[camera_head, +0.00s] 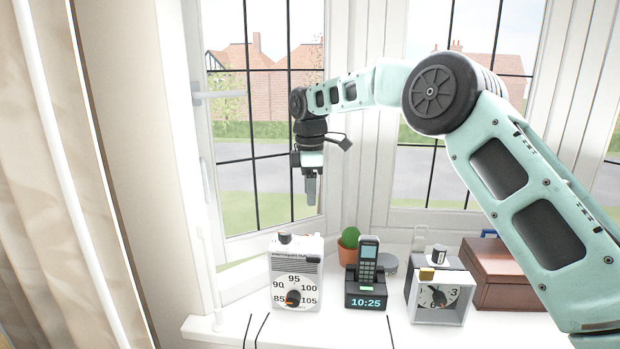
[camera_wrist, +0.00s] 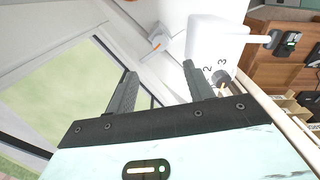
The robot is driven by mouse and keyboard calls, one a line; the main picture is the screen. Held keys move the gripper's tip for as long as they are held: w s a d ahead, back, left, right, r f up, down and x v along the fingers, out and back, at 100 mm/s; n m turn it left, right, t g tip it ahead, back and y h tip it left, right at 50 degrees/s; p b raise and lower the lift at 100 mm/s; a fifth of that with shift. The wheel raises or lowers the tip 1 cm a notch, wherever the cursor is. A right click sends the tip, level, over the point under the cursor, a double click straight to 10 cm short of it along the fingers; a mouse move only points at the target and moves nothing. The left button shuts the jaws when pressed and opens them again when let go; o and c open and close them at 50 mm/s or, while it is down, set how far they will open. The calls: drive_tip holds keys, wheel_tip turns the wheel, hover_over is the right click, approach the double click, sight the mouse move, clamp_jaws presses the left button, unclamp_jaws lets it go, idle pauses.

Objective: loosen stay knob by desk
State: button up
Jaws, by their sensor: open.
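My gripper (camera_head: 311,192) hangs pointing down in front of the left window, above the sill, in the head view. In the wrist view its two fingers (camera_wrist: 160,72) stand apart with nothing between them. A small orange and grey fitting (camera_wrist: 157,43) sits on the white frame beyond the fingertips; it may be the stay knob, but it is too small to tell. A white box (camera_wrist: 215,42) with the numbers 2 and 3 and a dark knob (camera_wrist: 222,80) is beside the right finger. I cannot make out a stay knob in the head view.
A white radio (camera_head: 295,250), a phone on a dock (camera_head: 367,270), a cactus (camera_head: 349,237), a clock (camera_head: 440,300) and a brown box (camera_head: 497,270) stand on the sill (camera_head: 240,325). Brown wooden furniture (camera_wrist: 268,62) is at right in the wrist view. A curtain (camera_head: 60,200) hangs left.

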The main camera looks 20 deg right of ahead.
wheel_tip(320, 180, up, 4)
drive_tip(key=shift+r, duration=0.2)
drive_tip(key=s+a+f+m, duration=0.1)
drive_tip(key=s+a, duration=0.5)
drive_tip(key=s, duration=0.4)
drive_tip(key=s+a+m, duration=0.2)
drive_tip(key=s+a, duration=0.4)
drive_tip(key=s, duration=0.4)
drive_tip(key=s+d+f+m, duration=0.1)
drive_tip(key=s+d+f, duration=0.1)
drive_tip(key=s, duration=0.6)
drive_tip(key=s+d+f+m, duration=0.2)
drive_tip(key=s+f, duration=0.1)
drive_tip(key=s, duration=0.6)
drive_tip(key=s+d+f+m, duration=0.2)
drive_tip(key=s+f, duration=0.1)
drive_tip(key=s, duration=0.6)
drive_tip(key=shift+f+y, duration=0.15)
drive_tip(key=shift+y, duration=0.15)
